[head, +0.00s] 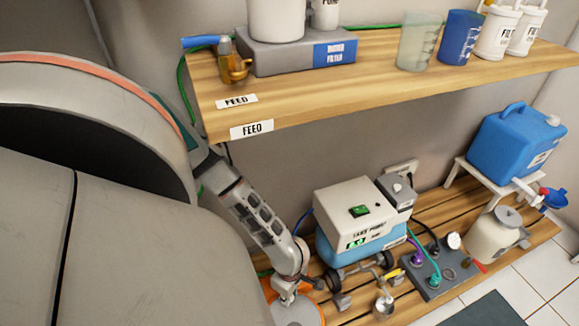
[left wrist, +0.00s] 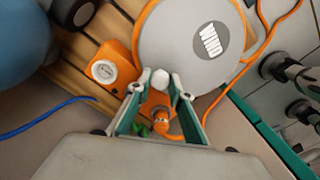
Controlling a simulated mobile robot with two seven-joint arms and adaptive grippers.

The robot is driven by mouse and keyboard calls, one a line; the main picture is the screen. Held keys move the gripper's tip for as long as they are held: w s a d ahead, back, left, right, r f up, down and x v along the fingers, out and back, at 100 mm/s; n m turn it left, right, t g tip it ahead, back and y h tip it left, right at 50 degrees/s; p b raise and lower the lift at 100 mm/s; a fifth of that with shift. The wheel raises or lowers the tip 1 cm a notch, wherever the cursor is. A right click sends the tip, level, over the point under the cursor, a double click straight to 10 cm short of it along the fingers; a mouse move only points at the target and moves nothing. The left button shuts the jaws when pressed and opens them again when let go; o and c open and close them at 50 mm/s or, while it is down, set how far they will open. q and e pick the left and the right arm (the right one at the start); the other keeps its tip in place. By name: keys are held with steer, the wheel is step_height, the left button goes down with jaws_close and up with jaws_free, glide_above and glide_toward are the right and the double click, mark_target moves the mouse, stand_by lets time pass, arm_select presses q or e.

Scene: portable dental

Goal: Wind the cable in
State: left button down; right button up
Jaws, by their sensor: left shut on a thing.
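The cable reel has a grey disc marked "WIND" with an orange rim (left wrist: 205,62) and shows large in the left wrist view. In the head view its grey and orange disc (head: 300,315) is partly cut off at the bottom edge. The orange cable (left wrist: 272,38) runs away from the reel along the right side of the left wrist view. My left gripper (left wrist: 160,82) is shut on a small pale knob (left wrist: 160,77) at the disc's edge. In the head view my left gripper (head: 286,292) reaches down at the reel. My right gripper is not in view.
An orange socket box (left wrist: 112,68) sits beside the reel. A white and blue pump unit (head: 358,225) stands right of my left arm on the slatted bench. A grey valve block (head: 432,280) is further right. A wooden shelf (head: 380,75) hangs above.

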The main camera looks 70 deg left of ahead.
arm_select(q)
steer(key=shift+s+a, duration=0.1)
steer(key=shift+a, duration=0.1)
steer(key=c, duration=1.8)
jaws_free()
steer(key=shift+d, duration=0.1)
step_height(320, 180, up, 12)
steer(key=shift+f, duration=0.1)
steer(key=shift+c, duration=0.5)
